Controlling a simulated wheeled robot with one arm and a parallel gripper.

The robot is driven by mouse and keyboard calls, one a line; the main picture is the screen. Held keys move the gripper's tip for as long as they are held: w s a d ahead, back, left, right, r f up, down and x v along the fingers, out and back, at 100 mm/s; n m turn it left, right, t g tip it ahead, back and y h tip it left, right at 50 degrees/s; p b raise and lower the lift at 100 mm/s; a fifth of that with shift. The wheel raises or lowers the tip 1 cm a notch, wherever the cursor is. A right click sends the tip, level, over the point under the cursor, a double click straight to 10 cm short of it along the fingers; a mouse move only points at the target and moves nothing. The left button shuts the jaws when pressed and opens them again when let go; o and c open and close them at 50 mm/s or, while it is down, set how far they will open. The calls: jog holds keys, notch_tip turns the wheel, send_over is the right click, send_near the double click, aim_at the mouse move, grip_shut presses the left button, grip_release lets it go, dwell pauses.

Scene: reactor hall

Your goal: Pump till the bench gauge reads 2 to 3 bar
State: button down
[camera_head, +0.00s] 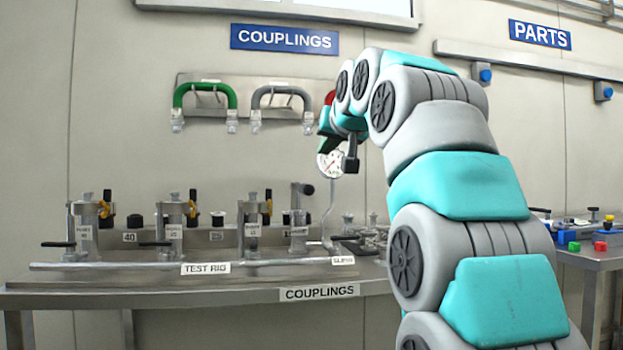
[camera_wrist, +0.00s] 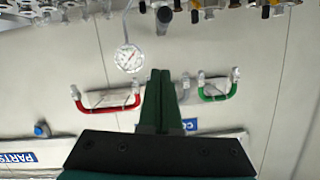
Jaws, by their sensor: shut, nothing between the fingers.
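The bench gauge (camera_head: 330,163) is a round white dial on a thin stem above the right part of the test rig. It also shows in the wrist view (camera_wrist: 129,58), left of my fingers; its reading is too small to make out. A grey post with a dark-knobbed lever (camera_head: 303,189), which looks like the pump, stands just left of the gauge. A dark knob (camera_wrist: 164,16) shows beyond my fingertips in the wrist view. My gripper (camera_wrist: 160,72) has its dark green fingers shut and empty. In the head view my gripper (camera_head: 328,143) is close to the gauge, above the bench.
The bench (camera_head: 200,298) carries a test rig pipe (camera_head: 130,266) and several upright valve posts. On the wall hang a green coupling hose (camera_head: 205,90), a grey one (camera_head: 282,92) and a partly hidden red one (camera_head: 329,98). A parts table (camera_head: 605,256) stands right.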

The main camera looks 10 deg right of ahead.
jog(key=shift+r, duration=0.3)
jog(key=p, duration=0.2)
send_over(301, 188)
jog(key=s+d, duration=0.2)
jog(key=d, duration=0.1)
jog(key=shift+f, duration=1.25)
jog(key=shift+s+a+f+b, duration=0.15)
jog(key=shift+f+b, duration=0.2)
jog(key=shift+f, duration=0.2)
jog(key=shift+a+f+b, duration=0.15)
jog(key=shift+f+b, duration=0.15)
jog(key=shift+f, duration=0.25)
jog(key=shift+a+f, duration=0.2)
jog(key=shift+f, duration=0.65)
